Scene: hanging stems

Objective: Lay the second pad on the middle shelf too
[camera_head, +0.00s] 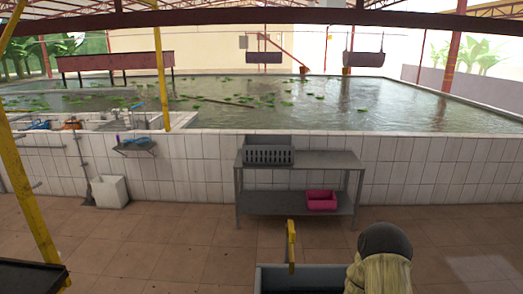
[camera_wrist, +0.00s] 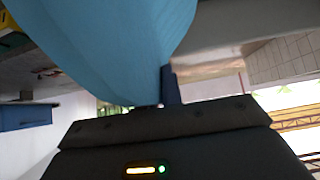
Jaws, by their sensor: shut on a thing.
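In the wrist view, a smooth light-blue thing (camera_wrist: 115,45), seemingly the pad, fills the upper left, very close to the camera. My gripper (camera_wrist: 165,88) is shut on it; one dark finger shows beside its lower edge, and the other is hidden. The gripper does not show in the head view. I cannot make out a middle shelf for certain. The head view shows a grey metal table (camera_head: 298,161) with a top and one low shelf, against the tiled pond wall.
A grey slotted crate (camera_head: 268,155) stands on the table top, and a pink bin (camera_head: 321,200) on its low shelf. A small wall shelf (camera_head: 134,148) holds something blue. A white tub (camera_head: 109,191) stands on the floor. A blue box (camera_wrist: 25,117) shows at left in the wrist view.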

